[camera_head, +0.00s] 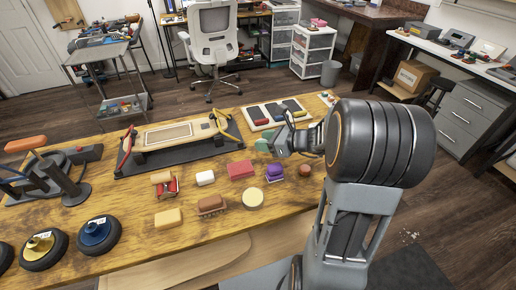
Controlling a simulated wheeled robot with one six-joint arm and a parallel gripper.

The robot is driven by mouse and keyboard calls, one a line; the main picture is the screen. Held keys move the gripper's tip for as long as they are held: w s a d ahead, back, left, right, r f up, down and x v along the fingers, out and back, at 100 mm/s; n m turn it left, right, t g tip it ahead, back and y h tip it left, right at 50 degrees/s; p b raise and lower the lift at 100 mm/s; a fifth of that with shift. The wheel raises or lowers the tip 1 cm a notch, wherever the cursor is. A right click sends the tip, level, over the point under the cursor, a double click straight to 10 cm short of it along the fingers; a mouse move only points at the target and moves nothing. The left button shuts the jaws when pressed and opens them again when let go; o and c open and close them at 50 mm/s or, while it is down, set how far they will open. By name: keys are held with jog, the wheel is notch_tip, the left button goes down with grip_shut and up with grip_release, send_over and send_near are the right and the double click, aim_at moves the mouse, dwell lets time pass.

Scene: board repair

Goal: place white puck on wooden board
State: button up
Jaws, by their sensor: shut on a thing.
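The wooden board (157,135) is pale, long and narrow, with a rectangular panel in its middle. It rests on a dark stand at the back of the workbench, with a red clamp at its left end and a yellow one at its right. My gripper (268,145) is above the bench, right of the board and clear of it. It is shut on a small teal-green thing (264,146), partly hidden by the fingers. A cream-white round puck (252,198) lies flat on the bench, in front of my gripper.
Several small blocks and brushes surround the puck, including a white block (205,178), a pink block (241,169) and a purple brush (274,171). A tray (252,119) with coloured pads lies behind my gripper.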

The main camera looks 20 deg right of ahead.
jog(key=w+d+f, duration=0.1)
jog(key=w+f, duration=0.4)
jog(key=w+d+f+b, duration=0.1)
jog(key=w+f, duration=0.1)
jog(key=w, duration=0.1)
jog(key=shift+w+d+f, duration=0.1)
jog(key=shift+d+f, duration=0.1)
jog(key=shift+d, duration=0.1)
jog(key=shift+w+f+b, duration=0.15)
jog(key=shift+f+b, duration=0.15)
jog(key=shift+f, duration=1.35)
jog(key=shift+f, duration=0.15)
jog(key=o, duration=0.9)
